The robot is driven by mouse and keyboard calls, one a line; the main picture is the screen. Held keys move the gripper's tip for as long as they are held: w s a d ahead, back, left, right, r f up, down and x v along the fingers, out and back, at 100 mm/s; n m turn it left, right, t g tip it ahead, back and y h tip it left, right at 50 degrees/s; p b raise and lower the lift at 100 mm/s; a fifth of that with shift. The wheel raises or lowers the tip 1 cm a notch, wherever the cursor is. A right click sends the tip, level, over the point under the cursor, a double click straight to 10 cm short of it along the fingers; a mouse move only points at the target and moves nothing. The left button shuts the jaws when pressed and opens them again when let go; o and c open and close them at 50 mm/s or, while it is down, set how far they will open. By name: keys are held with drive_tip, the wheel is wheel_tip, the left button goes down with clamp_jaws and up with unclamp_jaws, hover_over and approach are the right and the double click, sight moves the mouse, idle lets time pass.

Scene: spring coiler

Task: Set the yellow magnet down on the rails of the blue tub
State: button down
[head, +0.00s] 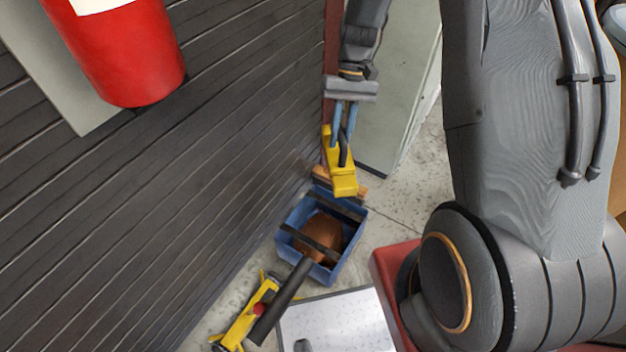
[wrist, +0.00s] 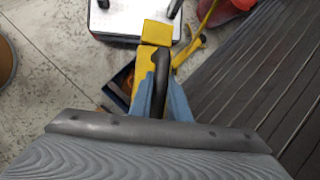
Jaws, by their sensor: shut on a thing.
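The yellow magnet (head: 343,181) is a long yellow bar with a dark handle. My gripper (head: 343,135) is shut on its handle and holds it up, tilted, in the head view. In the wrist view the magnet (wrist: 155,36) hangs between the blue fingers of my gripper (wrist: 164,95). The blue tub (head: 293,217) stands on the floor, below the magnet in the head picture. Dark rails (head: 312,241) cross its top, and brown material lies inside. In the wrist view the magnet and fingers hide most of the tub (wrist: 121,80).
A dark slatted wall (head: 180,190) runs along the left, with a red cylinder (head: 125,55) on it. A yellow tool (head: 245,318) and a white-topped surface (head: 340,322) are nearer than the tub. A grey-green cabinet (head: 392,90) stands behind. Wooden pieces (head: 323,186) lie behind the tub.

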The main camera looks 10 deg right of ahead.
drive_tip(key=shift+m+t+y, duration=0.3)
drive_tip(key=shift+m+y, duration=0.2)
drive_tip(key=shift+m, duration=0.4)
drive_tip(key=f+b, duration=0.2)
drive_tip(key=f, duration=0.1)
drive_tip(key=w+f+b, duration=0.1)
drive_tip(key=f+b, duration=0.1)
drive_tip(key=f, duration=0.1)
drive_tip(key=w+a+f+b, duration=0.1)
drive_tip(key=f+b, duration=0.1)
drive_tip(key=f, duration=0.1)
drive_tip(key=shift+a+f, duration=0.1)
wheel_tip(320, 180, down, 33)
drive_tip(key=w+m+t+y+b, duration=0.1)
drive_tip(key=m+b, duration=0.4)
drive_tip(key=b, duration=1.8)
drive_tip(key=shift+w+d+f+m+t+b, duration=0.15)
drive_tip(key=shift+w+d+m+t+b, duration=0.15)
drive_tip(key=shift+d+t, duration=0.1)
drive_tip(key=shift+f+b, duration=0.35)
drive_tip(key=shift+f, duration=0.25)
drive_tip(key=c, duration=1.6)
unclamp_jaws()
drive_tip(key=shift+p+v, duration=1.3)
drive_tip(key=shift+v, duration=2.6)
